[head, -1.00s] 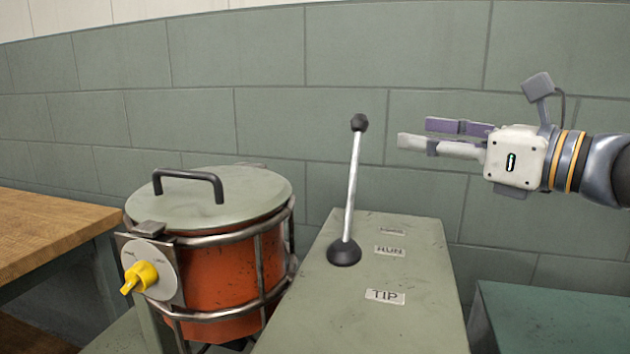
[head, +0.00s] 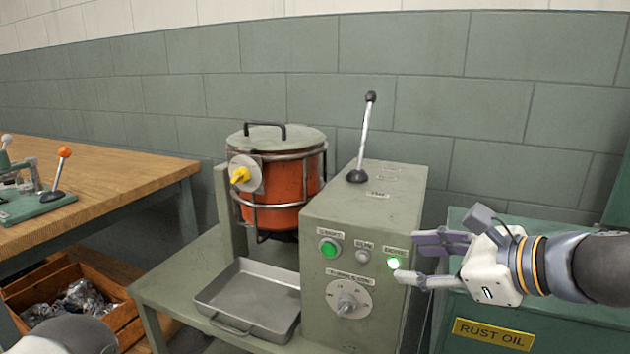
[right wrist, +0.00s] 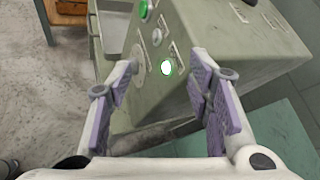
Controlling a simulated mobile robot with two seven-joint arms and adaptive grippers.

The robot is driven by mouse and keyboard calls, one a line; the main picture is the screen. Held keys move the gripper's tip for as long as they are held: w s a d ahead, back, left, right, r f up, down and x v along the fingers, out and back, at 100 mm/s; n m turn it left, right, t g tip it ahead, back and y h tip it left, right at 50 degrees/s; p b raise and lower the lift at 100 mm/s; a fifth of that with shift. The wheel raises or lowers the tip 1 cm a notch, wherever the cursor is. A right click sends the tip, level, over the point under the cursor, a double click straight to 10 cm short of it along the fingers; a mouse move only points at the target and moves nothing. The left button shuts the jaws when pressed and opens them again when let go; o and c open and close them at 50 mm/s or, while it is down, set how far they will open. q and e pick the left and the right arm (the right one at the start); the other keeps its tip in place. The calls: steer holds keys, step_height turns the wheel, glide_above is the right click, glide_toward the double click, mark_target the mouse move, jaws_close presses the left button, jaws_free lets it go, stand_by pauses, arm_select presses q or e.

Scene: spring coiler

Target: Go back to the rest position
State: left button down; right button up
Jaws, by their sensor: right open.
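My right gripper (head: 410,257) is open and empty, to the right of the grey control box (head: 330,222). The lever (head: 365,137) on the box leans slightly right. My left gripper is not in view.
An orange lidded drum (head: 278,185) stands behind a metal tray (head: 252,302). A green rust oil cabinet (head: 462,331) is below and behind my right gripper. A wooden bench (head: 110,190) and a crate of metal parts (head: 122,322) are at left. The wall above is clear.

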steer(key=s+f+n+g+h+p, duration=0.15)
steer(key=s+f+n+g, duration=0.3)
steer(key=s+f, duration=0.7)
steer(key=s+f+n+g+h, duration=0.3)
steer(key=s+f+n, duration=0.4)
steer(key=f, duration=0.7)
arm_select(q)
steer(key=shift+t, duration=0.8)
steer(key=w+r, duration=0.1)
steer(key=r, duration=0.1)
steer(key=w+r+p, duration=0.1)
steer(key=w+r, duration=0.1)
arm_select(e)
steer(key=s+d+f+n+g+h, duration=0.1)
steer(key=s+n, duration=0.5)
steer(key=s, duration=0.7)
steer(key=s+d+f+n+g+h, duration=0.2)
steer(key=s+d+f+n+g, duration=0.2)
steer(key=s, duration=0.9)
steer(key=shift+d+f+n, duration=0.55)
steer(key=shift+d+n, duration=0.3)
steer(key=shift+n, duration=0.1)
